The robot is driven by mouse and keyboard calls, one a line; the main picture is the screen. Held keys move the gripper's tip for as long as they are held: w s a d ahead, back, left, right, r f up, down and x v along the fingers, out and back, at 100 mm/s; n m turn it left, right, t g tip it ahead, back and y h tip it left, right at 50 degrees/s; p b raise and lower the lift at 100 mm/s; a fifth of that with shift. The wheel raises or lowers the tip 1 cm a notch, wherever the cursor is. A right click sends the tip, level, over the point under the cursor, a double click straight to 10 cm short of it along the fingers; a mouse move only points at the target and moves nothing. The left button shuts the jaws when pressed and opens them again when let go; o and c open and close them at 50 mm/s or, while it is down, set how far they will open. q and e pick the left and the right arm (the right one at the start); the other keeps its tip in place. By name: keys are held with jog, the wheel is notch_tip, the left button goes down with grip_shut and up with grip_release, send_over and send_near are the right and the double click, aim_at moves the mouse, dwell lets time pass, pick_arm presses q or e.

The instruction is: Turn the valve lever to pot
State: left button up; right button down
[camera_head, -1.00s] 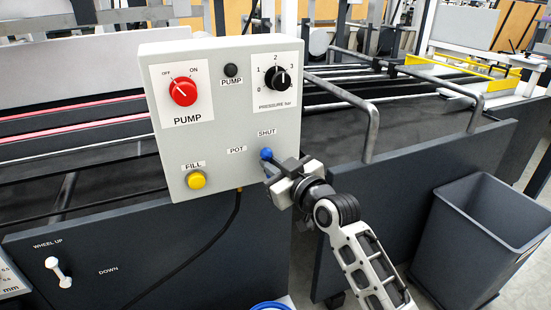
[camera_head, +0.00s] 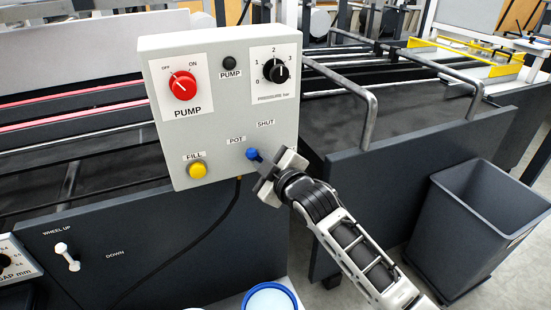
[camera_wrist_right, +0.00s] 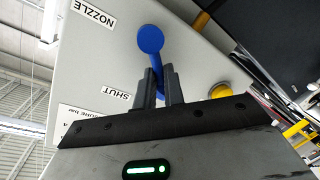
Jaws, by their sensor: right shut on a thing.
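The blue valve lever (camera_head: 252,154) is on the lower right of the grey control panel (camera_head: 213,140), below and between the POT (camera_head: 236,141) and SHUT (camera_head: 265,124) labels. My right gripper (camera_head: 267,174) reaches it from the lower right and hides part of it. In the right wrist view the lever has a round blue end (camera_wrist_right: 151,39), and its bar runs down between the closed fingers of my right gripper (camera_wrist_right: 160,86). The NOZZLE (camera_wrist_right: 94,13) and SHUT (camera_wrist_right: 115,94) labels show there. My left gripper is not in view.
The panel carries a red pump knob (camera_head: 183,86), a black pressure knob (camera_head: 275,71) and a yellow FILL button (camera_head: 197,170). A metal rail (camera_head: 372,118) stands behind my right arm. A dark bin (camera_head: 470,236) is at right. A blue-rimmed container (camera_head: 270,298) sits below.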

jog(key=shift+f, duration=0.1)
jog(key=c, duration=1.5)
grip_release()
jog(key=v, duration=1.6)
jog(key=shift+f, duration=0.15)
jog(key=s+d+f+m+g+h, duration=0.2)
jog(key=s+f+m, duration=0.4)
jog(key=f, duration=0.6)
jog(key=s+d+f+m+g+h, duration=0.2)
jog(key=s+d+f+m, duration=0.3)
jog(key=s+f, duration=0.5)
jog(key=shift+s+d+f+m+h, duration=0.25)
jog(key=shift+s+f+m, duration=0.2)
jog(key=shift+f, duration=0.45)
